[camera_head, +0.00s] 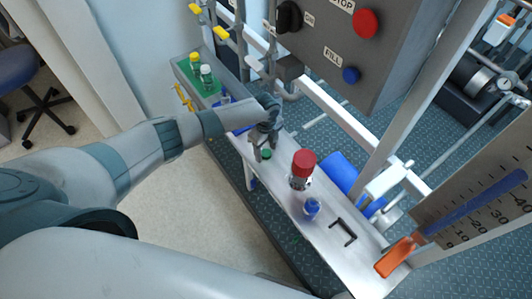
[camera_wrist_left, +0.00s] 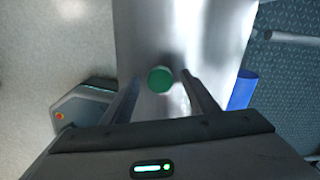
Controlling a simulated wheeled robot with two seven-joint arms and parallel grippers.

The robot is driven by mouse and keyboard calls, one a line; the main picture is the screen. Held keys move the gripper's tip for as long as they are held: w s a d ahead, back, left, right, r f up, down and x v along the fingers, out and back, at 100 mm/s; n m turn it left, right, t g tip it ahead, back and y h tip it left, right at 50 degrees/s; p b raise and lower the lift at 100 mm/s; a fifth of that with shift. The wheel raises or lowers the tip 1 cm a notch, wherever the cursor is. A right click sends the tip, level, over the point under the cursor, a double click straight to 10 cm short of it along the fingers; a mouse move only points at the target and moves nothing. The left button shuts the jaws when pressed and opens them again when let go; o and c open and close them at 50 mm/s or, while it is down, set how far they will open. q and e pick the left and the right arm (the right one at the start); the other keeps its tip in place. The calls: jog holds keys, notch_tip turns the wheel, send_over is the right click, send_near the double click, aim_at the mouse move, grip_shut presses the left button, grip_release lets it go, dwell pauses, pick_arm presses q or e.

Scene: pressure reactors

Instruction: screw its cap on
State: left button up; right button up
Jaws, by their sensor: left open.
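A round green cap (camera_head: 266,154) lies on the metal bench, and it also shows in the left wrist view (camera_wrist_left: 160,79). My left gripper (camera_head: 265,147) is open and points down at the green cap. In the left wrist view the cap appears between the two fingertips, with a gap on each side. I cannot tell the height of the fingertips above it. A bottle with a large red top (camera_head: 303,164) stands on the bench to the right of the gripper. A small blue item (camera_head: 311,206) is just in front of it. My right gripper is out of view.
Bottles with a yellow top (camera_head: 195,61) and a pale top (camera_head: 206,75) stand on a green mat (camera_head: 186,67) at the bench's far left end. A black bracket (camera_head: 343,233) and an orange handle (camera_head: 396,256) are at the right. A control box (camera_head: 340,30) overhangs behind.

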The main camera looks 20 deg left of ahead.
aim_at(266, 152)
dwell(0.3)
pick_arm(q)
jog(key=c, duration=1.1)
jog(key=shift+r, duration=0.2)
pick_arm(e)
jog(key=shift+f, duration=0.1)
